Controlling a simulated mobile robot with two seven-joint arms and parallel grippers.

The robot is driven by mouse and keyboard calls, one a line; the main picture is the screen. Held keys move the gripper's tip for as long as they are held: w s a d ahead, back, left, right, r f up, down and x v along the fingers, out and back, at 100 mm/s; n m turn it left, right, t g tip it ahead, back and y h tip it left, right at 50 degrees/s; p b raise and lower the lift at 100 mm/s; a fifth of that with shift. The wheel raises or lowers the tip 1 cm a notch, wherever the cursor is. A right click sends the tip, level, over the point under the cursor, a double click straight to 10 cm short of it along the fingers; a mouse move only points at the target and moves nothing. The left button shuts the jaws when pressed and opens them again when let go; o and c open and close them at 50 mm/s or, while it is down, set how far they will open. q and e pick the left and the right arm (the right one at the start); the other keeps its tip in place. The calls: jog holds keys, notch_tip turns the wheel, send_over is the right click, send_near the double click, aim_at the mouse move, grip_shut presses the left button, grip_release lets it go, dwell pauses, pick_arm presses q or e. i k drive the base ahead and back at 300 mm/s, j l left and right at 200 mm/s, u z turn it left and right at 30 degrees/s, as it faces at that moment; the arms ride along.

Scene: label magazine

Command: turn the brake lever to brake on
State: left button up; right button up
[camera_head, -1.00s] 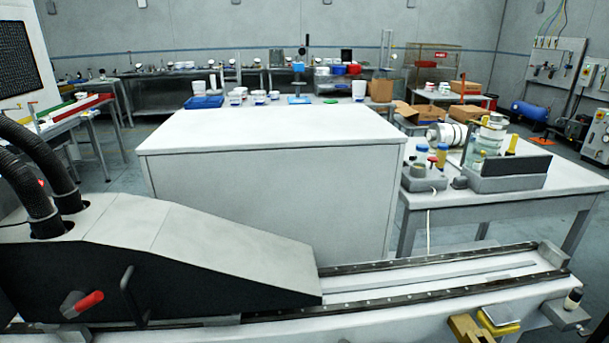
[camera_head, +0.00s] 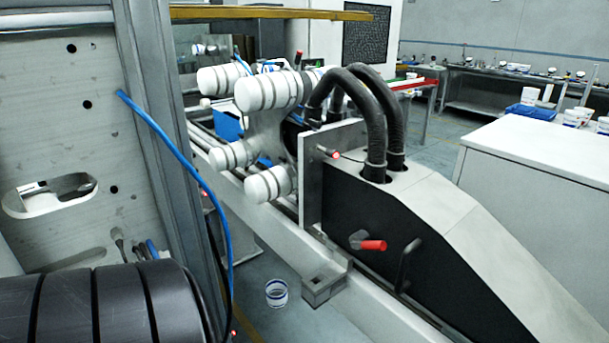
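A lever with a red grip (camera_head: 372,245) sticks out of the black side of the sloped machine housing (camera_head: 410,255). Its grip points right, nearly level, from a grey hub. A smaller red-tipped pin or lever (camera_head: 330,153) sits higher, on the grey upright plate (camera_head: 318,180) at the housing's left end. I cannot tell from any marking which of them is the brake lever or which position is on. Neither of my grippers is in view.
A black loop handle (camera_head: 405,262) stands right of the red grip. White capped cylinders (camera_head: 268,92) and two black hoses (camera_head: 372,115) are behind. A grey frame post (camera_head: 165,120) and dark ribbed rolls (camera_head: 100,305) fill the left. A white cup (camera_head: 277,293) is low down.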

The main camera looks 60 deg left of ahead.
aim_at(367, 245)
jog(key=u, duration=1.65)
